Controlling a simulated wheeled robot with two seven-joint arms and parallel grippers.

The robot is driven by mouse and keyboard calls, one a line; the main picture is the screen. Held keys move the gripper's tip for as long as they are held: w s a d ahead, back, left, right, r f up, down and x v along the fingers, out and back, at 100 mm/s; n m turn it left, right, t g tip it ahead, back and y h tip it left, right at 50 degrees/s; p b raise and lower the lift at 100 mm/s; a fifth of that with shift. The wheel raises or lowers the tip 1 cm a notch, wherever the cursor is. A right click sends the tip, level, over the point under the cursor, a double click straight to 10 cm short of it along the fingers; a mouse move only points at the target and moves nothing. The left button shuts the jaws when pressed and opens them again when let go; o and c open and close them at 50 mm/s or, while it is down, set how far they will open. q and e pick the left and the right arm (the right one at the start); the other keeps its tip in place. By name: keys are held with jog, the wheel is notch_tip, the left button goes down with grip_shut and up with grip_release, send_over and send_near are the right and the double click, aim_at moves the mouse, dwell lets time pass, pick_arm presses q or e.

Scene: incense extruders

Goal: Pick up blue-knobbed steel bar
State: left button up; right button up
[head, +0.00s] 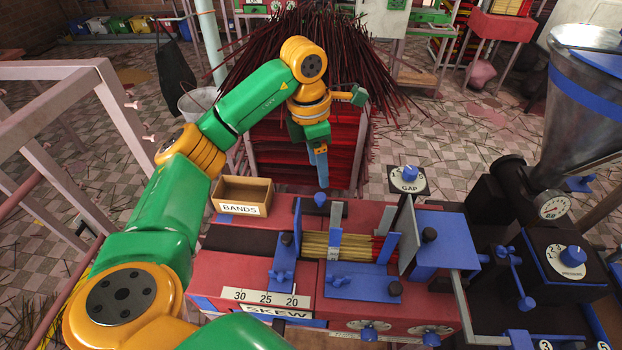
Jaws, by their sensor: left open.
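A blue knob (320,199) stands at the back edge of the red machine. A narrow pale steel bar (335,222) runs forward from beside it, across the bundle of sticks; I cannot clearly tell how the two join. My left gripper (322,182) points down just above the blue knob, apparently not gripping it. It is open, though its fingers overlap edge-on from here, and I see nothing held. My right gripper is out of view.
A wooden BANDS box (243,190) stands left of the knob. A GAP dial on a post (408,180) and a blue plate (446,240) rise at right. A large stick pile (300,55) lies behind. A hopper (585,100) stands far right.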

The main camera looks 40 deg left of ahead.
aim_at(321, 195)
pick_arm(q)
notch_tip(321, 195, down, 4)
jog(key=b, duration=0.2)
jog(key=shift+d+b, duration=0.15)
jog(key=shift+b, duration=0.15)
jog(key=f, duration=0.2)
jog(key=f+p, duration=0.1)
jog(key=f, duration=0.1)
jog(key=f+p, duration=0.1)
jog(key=f, duration=0.1)
jog(key=shift+w, duration=0.35)
jog(key=shift+w+f, duration=0.1)
jog(key=shift+f, duration=0.2)
jog(key=c, duration=1)
grip_shut()
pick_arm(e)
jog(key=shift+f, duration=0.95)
pick_arm(q)
jog(key=shift+r, duration=0.1)
